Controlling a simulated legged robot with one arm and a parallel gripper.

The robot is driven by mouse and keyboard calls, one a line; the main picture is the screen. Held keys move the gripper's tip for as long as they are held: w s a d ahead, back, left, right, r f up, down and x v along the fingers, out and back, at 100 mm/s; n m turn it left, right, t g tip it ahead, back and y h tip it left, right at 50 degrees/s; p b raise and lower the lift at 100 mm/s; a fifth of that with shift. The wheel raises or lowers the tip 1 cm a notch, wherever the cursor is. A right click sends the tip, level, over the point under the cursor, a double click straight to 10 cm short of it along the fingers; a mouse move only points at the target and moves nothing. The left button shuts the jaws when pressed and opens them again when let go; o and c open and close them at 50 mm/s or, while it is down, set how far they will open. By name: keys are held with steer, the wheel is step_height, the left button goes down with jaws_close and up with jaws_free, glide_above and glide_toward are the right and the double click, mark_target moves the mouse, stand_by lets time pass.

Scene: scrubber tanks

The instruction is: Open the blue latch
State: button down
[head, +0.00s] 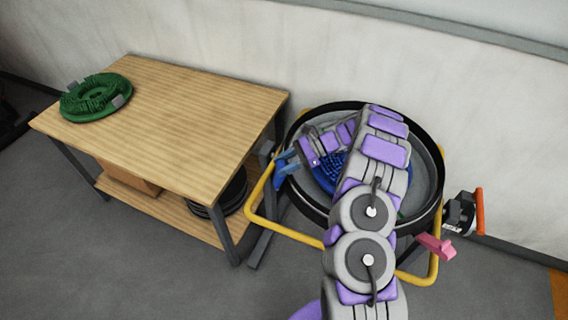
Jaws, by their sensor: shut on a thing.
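The blue latch (279,182) is at the left rim of the round tank (292,140), near the yellow frame. My gripper (287,164) reaches over the tank from the right, and its fingers are at the latch, shut on it. The fingers and my wrist cover part of the latch, so its exact angle is hard to tell. My arm crosses over the tank and hides much of its right side and interior.
A blue brush (329,170) lies inside the tank. A yellow tube frame (262,222) surrounds it. A pink latch (435,246) and an orange-handled valve (480,211) are at right. A wooden table (190,115) bearing a green brush (97,97) stands left.

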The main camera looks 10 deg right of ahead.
steer(key=a+r+h+p, duration=0.1)
steer(key=p, duration=0.2)
steer(key=shift+a+r+h, duration=0.1)
steer(key=shift+a+h, duration=0.2)
steer(key=shift+a, duration=0.05)
steer(key=a+f+h+p, duration=0.6)
steer(key=a+h+p, duration=0.3)
steer(key=p, duration=0.7)
steer(key=shift+s+a+f+t, duration=0.15)
steer(key=shift+s+a+t, duration=0.25)
steer(key=shift+a, duration=0.55)
steer(key=shift+f, duration=0.1)
